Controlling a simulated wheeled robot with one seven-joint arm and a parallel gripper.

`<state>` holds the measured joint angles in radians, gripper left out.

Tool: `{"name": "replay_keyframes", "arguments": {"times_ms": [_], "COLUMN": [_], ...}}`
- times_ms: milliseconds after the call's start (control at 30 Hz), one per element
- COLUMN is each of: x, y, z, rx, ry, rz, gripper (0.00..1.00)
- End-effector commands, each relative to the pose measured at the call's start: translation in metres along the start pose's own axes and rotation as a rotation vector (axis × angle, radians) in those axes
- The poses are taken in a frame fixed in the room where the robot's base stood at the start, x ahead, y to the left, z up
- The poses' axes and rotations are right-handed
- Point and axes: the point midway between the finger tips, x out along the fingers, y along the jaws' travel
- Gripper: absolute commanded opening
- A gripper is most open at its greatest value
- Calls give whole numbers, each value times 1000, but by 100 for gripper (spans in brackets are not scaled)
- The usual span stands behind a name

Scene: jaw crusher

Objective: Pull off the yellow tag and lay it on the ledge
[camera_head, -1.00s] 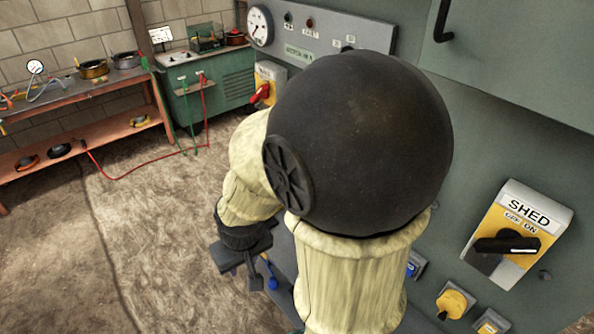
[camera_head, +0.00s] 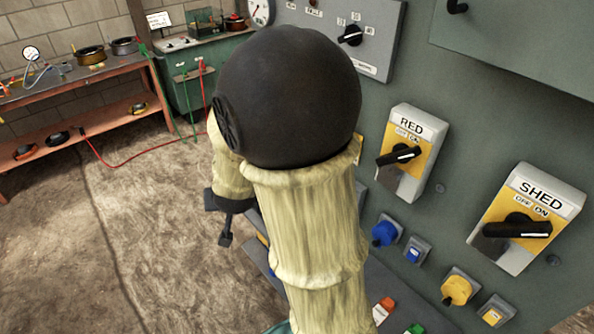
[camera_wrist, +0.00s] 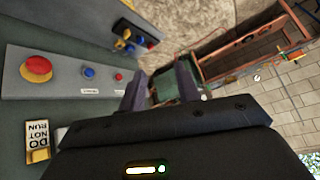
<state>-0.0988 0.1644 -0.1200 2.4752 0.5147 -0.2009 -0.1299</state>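My gripper (camera_head: 226,232) hangs at the lower left of my arm in the head view, beside the grey panel. Its two fingers stand apart in the wrist view (camera_wrist: 160,82), with nothing visible between them. A small plate lettered DO NOT RUN (camera_wrist: 37,138), with a yellow lower part, is at the left of the wrist view, away from the fingers. I cannot tell whether it is the yellow tag. A grey ledge (camera_head: 395,290) runs along the panel's foot, partly behind my arm, with orange-and-white and green items on it.
The panel carries a RED switch (camera_head: 405,150), a SHED switch (camera_head: 530,215), a blue knob (camera_head: 384,233) and a yellow knob (camera_head: 456,290). The wrist view shows a red button (camera_wrist: 36,69). A workbench (camera_head: 85,75) stands at the far left.

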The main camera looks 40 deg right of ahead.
Motion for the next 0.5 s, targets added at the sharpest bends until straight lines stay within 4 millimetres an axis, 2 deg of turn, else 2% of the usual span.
{"name": "replay_keyframes", "arguments": {"times_ms": [33,100,233,367,500], "x": [13,24,33,26,3], "y": [6,19,54,94,132], "z": [-10,-29,-58,-74,-77], "rx": [46,114,221,299,351], "ry": [67,173,366,548,721], "rz": [38,108,280,499,770], "gripper": [33,33,33,33,33]}}
